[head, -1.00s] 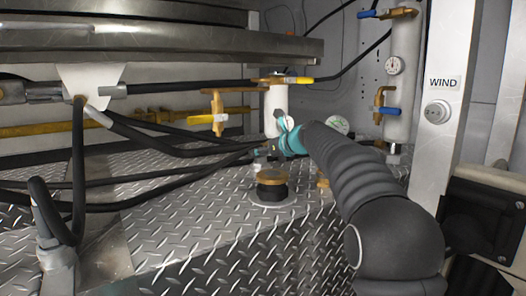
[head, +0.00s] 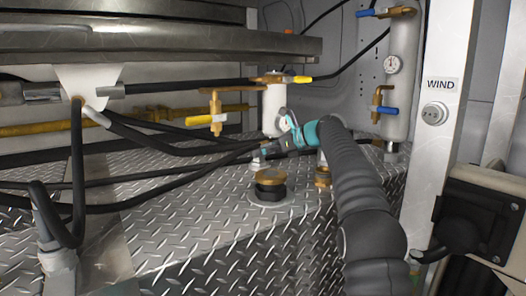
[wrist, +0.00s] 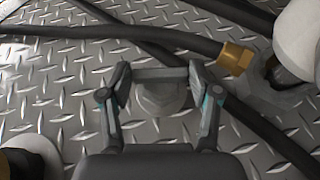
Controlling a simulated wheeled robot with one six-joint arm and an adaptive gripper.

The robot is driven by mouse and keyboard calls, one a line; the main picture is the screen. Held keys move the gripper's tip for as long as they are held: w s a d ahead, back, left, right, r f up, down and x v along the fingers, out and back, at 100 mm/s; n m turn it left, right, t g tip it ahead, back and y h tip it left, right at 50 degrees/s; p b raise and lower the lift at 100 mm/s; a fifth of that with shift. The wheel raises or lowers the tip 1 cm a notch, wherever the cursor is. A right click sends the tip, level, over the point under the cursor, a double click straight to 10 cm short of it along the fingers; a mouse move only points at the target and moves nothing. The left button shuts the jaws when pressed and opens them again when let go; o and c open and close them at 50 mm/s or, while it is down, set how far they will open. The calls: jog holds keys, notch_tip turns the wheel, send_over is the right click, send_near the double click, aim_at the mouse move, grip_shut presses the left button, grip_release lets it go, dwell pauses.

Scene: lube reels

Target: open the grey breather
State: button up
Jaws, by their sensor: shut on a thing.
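The grey breather (wrist: 160,99) is a small round grey fitting on the tread-plate deck, with a flat grey bar across its top. It lies between my fingers in the wrist view, and the bar spans from fingertip to fingertip. My gripper (wrist: 158,76) is shut on the breather's bar. In the head view my gripper (head: 264,153) reaches in from the right, tilted down to the left. The breather (head: 258,163) shows small there below the fingertips, partly hidden by them.
A brass-topped black cap (head: 270,184) stands just in front of the breather. A brass fitting (head: 322,177) is to the right. Black hoses (head: 180,149) run close behind and left, and a white cylinder (head: 275,108) rises behind.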

jog(key=shift+n+g, duration=0.6)
jog(key=shift+g, duration=0.1)
dwell(0.3)
jog(key=o, duration=1.1)
jog(key=shift+w, duration=0.1)
jog(key=shift+o, duration=0.2)
jog(key=shift+y, duration=0.3)
jog(key=shift+v, duration=3.75)
jog(key=shift+c, duration=0.2)
